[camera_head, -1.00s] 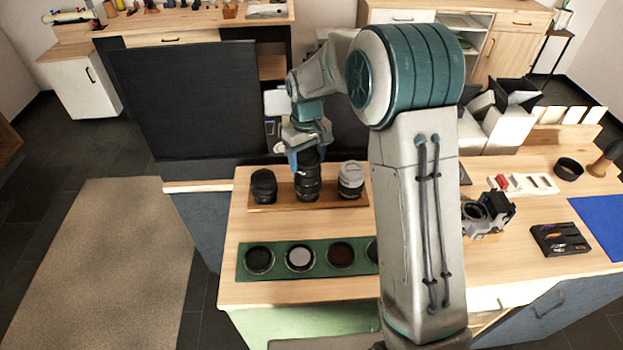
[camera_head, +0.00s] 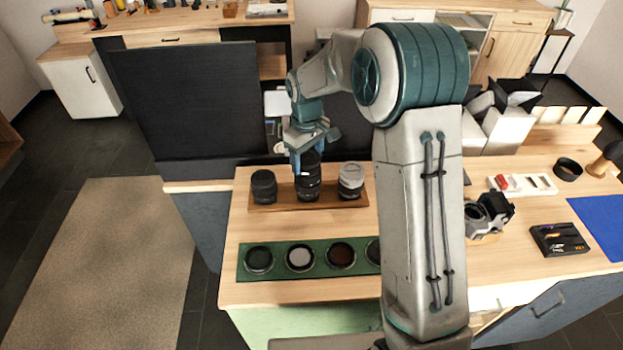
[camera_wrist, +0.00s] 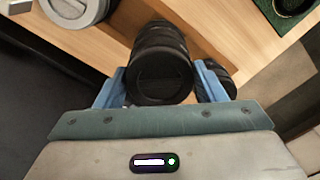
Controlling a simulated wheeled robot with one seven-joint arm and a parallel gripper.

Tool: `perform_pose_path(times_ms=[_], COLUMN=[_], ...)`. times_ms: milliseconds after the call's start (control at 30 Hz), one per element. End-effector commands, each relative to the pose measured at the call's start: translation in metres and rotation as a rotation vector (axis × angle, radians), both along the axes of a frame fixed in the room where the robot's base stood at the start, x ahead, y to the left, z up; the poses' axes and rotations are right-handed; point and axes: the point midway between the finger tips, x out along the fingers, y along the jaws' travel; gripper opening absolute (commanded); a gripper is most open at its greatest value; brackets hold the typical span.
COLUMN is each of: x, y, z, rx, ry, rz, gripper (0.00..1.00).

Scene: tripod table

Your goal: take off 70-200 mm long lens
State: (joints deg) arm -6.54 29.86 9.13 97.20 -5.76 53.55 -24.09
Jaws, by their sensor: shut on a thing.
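The long black lens (camera_head: 308,183) stands upright at the middle of the wooden lens stand (camera_head: 264,208), between two shorter lenses. My gripper (camera_head: 308,160) is above it, with its blue fingers shut on the lens's upper part. In the wrist view, the lens (camera_wrist: 160,75) sits between the two blue fingers, front cap towards the camera. Its lower end is hard to see, and I cannot tell whether it still touches the stand.
A black lens (camera_head: 263,187) stands left and a grey-white lens (camera_head: 351,181) right, both close by. A green filter tray (camera_head: 280,276) lies in front. A camera body (camera_head: 488,214) sits right, beyond my arm. A dark panel (camera_head: 185,100) rises behind the table.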

Motion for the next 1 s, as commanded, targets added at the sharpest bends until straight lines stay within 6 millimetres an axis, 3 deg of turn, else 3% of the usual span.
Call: perform_pose_path(times_ms=[567,1000], x=[0.001,0.001], y=[0.0,0.0], z=[0.011,0.031], rx=[0.001,0.001], ry=[-0.004,-0.004], rz=[-0.001,-0.001], gripper=[0.38,0.38])
